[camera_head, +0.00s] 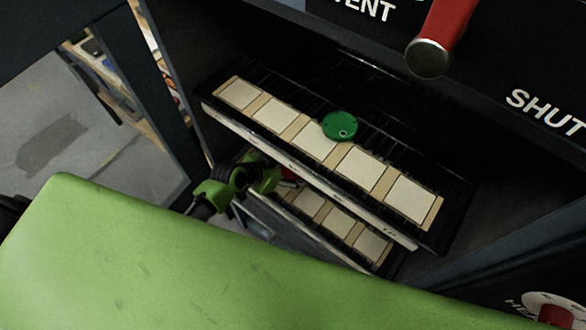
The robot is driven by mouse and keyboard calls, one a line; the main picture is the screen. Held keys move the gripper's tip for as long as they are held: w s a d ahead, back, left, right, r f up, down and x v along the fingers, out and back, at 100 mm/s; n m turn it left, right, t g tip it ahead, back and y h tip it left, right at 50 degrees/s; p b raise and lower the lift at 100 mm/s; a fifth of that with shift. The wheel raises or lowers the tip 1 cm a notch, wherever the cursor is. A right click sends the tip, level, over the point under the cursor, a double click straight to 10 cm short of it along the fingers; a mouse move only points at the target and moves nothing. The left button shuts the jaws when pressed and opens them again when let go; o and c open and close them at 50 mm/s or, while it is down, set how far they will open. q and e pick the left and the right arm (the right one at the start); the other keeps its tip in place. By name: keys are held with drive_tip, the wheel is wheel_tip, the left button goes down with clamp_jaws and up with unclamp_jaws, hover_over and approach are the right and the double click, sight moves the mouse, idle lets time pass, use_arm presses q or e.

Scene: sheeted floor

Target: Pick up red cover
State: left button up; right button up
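A small bit of red (288,174) shows just beyond my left gripper, under the front edge of the upper rack. It may be part of the red cover, but most of it is hidden. My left gripper (272,176), green and black, reaches in from the left at the lower rack. Its fingertips are partly hidden by the upper rack, so I cannot tell if they are open, shut or touching the red piece. My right gripper is not in view.
A round green cover (340,126) lies on the upper rack (310,165), beside a row of pale squares. The lower rack (285,222) has similar squares and little room above it. A red handle (447,35) overhangs at top right. A dark post (150,90) stands left.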

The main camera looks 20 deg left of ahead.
use_arm(q)
drive_tip(key=c, duration=1.4)
drive_tip(key=shift+r, duration=0.1)
